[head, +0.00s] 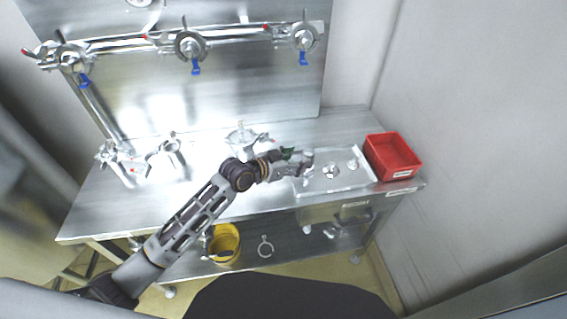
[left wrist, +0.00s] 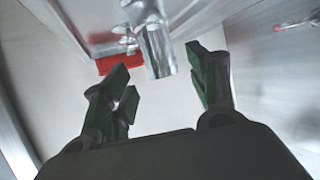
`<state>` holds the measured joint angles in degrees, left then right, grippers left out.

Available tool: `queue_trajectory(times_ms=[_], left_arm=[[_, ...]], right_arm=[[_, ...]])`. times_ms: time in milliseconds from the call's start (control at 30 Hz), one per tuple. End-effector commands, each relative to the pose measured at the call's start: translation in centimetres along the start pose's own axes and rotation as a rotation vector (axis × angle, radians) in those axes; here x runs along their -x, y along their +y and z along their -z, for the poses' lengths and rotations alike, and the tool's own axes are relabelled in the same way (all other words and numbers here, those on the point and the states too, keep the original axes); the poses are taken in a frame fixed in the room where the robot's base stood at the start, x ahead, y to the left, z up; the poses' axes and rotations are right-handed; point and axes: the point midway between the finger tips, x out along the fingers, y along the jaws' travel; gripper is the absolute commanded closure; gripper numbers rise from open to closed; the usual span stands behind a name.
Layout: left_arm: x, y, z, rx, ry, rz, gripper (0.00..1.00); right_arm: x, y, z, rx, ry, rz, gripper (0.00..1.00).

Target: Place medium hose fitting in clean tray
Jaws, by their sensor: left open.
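My left gripper (head: 300,158) is at the left edge of a shallow clear tray (head: 345,184) on the steel bench. Its dark green fingers are open, and they also show in the left wrist view (left wrist: 162,82). A shiny metal fitting (left wrist: 158,50) lies beyond and between the fingertips there, and I cannot tell whether it touches them. Two small metal fittings lie in the tray, one near its middle (head: 331,172) and one toward its right (head: 352,163). Which piece is the medium hose fitting is not clear. My right gripper is out of view.
A red bin (head: 393,157) stands right of the tray and also shows in the left wrist view (left wrist: 118,64). A metal clamp piece (head: 241,138) stands on the bench behind my arm. A yellow bucket (head: 224,244) and a ring (head: 265,246) are on the lower shelf. Pipes with valves line the back panel.

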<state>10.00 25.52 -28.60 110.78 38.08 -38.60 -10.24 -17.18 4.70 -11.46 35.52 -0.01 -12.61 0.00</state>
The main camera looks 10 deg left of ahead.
Motion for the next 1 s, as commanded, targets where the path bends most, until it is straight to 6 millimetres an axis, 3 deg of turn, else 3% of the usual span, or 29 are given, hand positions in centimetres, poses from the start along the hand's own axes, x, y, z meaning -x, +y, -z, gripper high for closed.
queue_trajectory(times_ms=[500,1000], left_arm=[[4.7,0.0,0.0,-0.002,-0.001,0.000,0.41],[5.2,0.1,0.0,-0.001,-0.001,-0.001,0.41]], right_arm=[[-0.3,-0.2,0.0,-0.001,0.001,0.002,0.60],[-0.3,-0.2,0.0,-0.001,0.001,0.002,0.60]])
